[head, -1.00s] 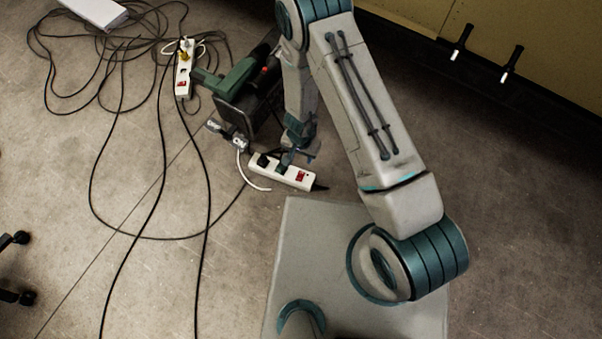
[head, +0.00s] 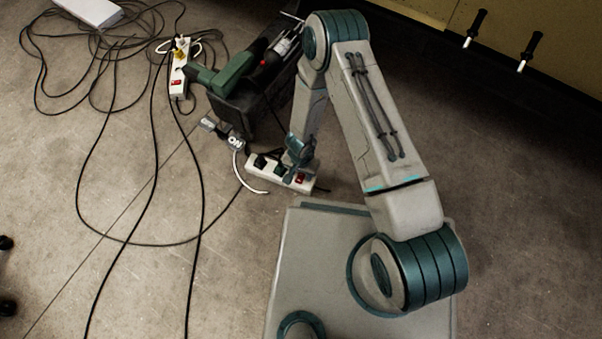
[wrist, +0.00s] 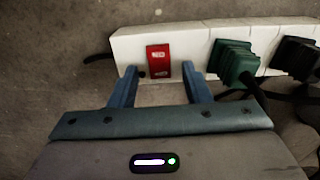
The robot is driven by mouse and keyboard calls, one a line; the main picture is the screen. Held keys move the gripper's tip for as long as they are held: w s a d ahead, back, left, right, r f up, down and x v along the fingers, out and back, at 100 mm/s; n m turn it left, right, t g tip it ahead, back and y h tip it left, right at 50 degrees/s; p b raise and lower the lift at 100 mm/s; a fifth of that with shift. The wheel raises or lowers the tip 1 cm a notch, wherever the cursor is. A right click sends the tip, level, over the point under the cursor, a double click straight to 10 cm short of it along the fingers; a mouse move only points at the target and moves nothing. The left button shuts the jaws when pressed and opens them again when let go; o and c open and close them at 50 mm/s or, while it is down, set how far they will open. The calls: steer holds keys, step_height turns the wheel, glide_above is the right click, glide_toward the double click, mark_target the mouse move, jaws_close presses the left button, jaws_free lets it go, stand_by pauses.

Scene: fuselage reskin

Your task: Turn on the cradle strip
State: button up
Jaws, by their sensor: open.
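A white power strip (head: 270,174) lies on the floor beside my base; no label shows whether it is the cradle strip. It has a red rocker switch (wrist: 158,60) at one end, with dark green and black plugs beside it. My gripper (wrist: 160,71) is open and empty at the switch end, its two blue fingers on either side of the switch's near edge. I cannot tell whether they touch the strip. In the head view my gripper partly covers the strip. A second white strip (head: 179,78) with a red switch lies farther off at upper left.
Loose black cables (head: 150,160) loop over the floor at left. A white box (head: 88,10) lies at the upper left corner. Bare floor (head: 520,220) is clear at right.

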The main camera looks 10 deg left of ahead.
jaws_close()
steer(key=shift+s+d+t+p, duration=0.15)
steer(key=shift+s+t+p, duration=0.3)
steer(key=shift+p, duration=0.35)
steer(key=shift+t+h, duration=0.3)
steer(key=shift+t, duration=0.75)
jaws_free()
steer(key=shift+a, duration=0.2)
